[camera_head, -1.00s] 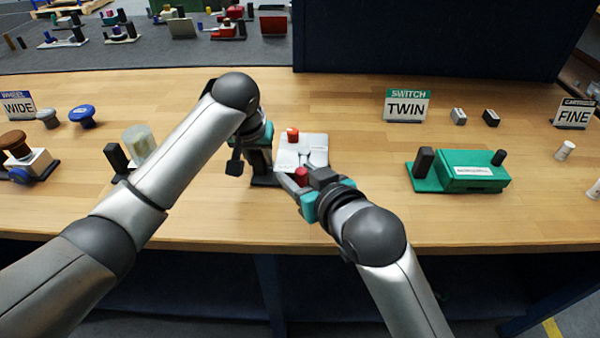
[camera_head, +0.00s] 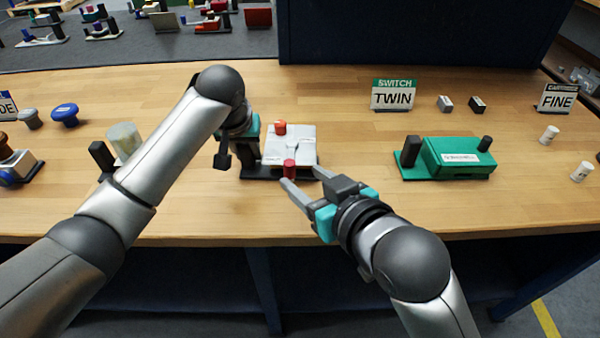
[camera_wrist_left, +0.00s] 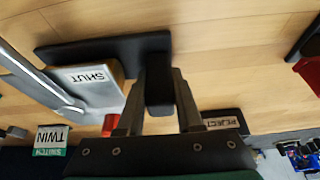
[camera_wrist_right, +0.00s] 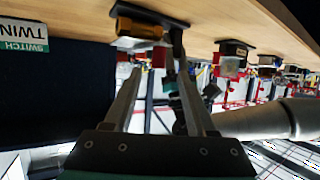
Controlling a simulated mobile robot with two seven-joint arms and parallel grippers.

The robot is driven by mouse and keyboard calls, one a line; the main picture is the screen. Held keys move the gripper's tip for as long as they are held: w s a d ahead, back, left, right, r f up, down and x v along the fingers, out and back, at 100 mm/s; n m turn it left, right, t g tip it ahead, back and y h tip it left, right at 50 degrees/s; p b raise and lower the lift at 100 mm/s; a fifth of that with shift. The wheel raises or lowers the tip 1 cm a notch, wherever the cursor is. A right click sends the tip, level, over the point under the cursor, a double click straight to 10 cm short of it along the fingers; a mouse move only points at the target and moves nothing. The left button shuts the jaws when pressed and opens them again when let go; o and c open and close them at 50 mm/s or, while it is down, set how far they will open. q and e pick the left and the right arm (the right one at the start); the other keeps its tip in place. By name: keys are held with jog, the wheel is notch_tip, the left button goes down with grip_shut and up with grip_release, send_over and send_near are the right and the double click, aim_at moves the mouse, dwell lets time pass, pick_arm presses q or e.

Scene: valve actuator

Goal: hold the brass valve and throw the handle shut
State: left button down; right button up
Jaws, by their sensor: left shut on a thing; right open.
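The valve's pale box body (camera_head: 303,150) sits on a black base (camera_head: 262,174) near the bench's middle, and looks grey-white rather than brass. An orange-red knob (camera_head: 280,127) stands at its far side and a red knob (camera_head: 290,169) at its near side. In the left wrist view, the body's label (camera_wrist_left: 88,77) reads SHUT. My left gripper (camera_head: 244,158) is shut on the black post (camera_wrist_left: 159,85) at the valve's left; the head view hides the post. My right gripper (camera_head: 300,176) is open and empty, fingertips close to the near red knob; contact is unclear.
A green device (camera_head: 460,158) with black posts stands to the right. A TWIN sign (camera_head: 393,95) stands behind it. A pale cylinder (camera_head: 123,138) and a blue knob (camera_head: 65,114) are left of my left arm. Bare bench lies between the valve and the green device.

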pick_arm(q)
jog(key=shift+s+f, duration=0.2)
jog(key=shift+f, duration=0.15)
jog(key=c, duration=0.9)
grip_release()
jog(key=o, duration=0.4)
jog(key=shift+w+r, duration=0.15)
jog(key=shift+r, duration=0.05)
jog(key=shift+r, duration=0.1)
